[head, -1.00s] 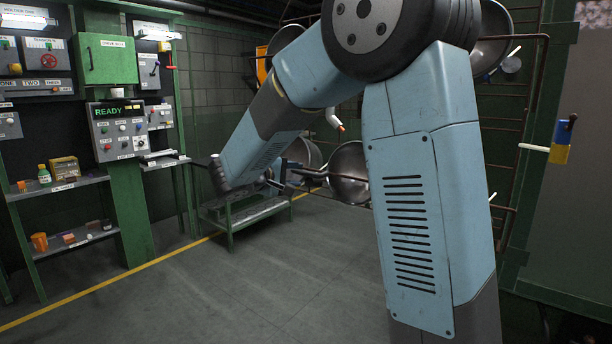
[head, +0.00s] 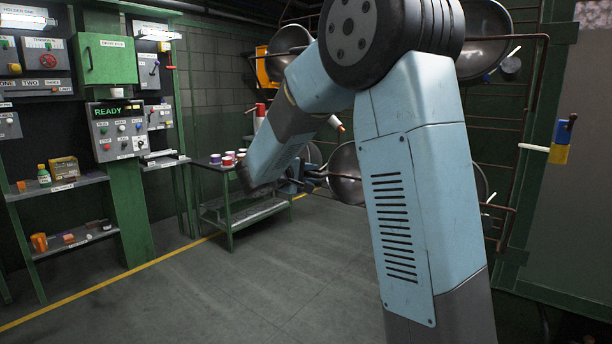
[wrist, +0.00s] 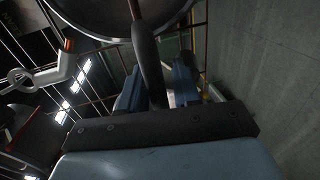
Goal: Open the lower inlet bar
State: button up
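My gripper (head: 308,178) is beside a dark round pan (head: 346,172) low on the rack, partly hidden by my arm. In the wrist view, the pan (wrist: 95,12) is at the top, and its dark handle (wrist: 146,55) runs down between my two fingers (wrist: 157,90). I cannot tell whether the fingers press on it. A lower brown bar (head: 513,225) with a pale-tipped handle (head: 490,198) shows right of my arm, well apart from my gripper. No label shows which bar is the lower inlet bar.
More pans hang higher, at the left (head: 290,38) and right (head: 484,38). An upper brown bar (head: 540,75) stands out at the right. A white hooked part with an orange tip (wrist: 40,78) is near my gripper. A green table (head: 215,205) holds several cups. The floor (head: 240,290) is clear.

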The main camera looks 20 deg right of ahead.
grip_shut()
jog(key=shift+f, duration=0.1)
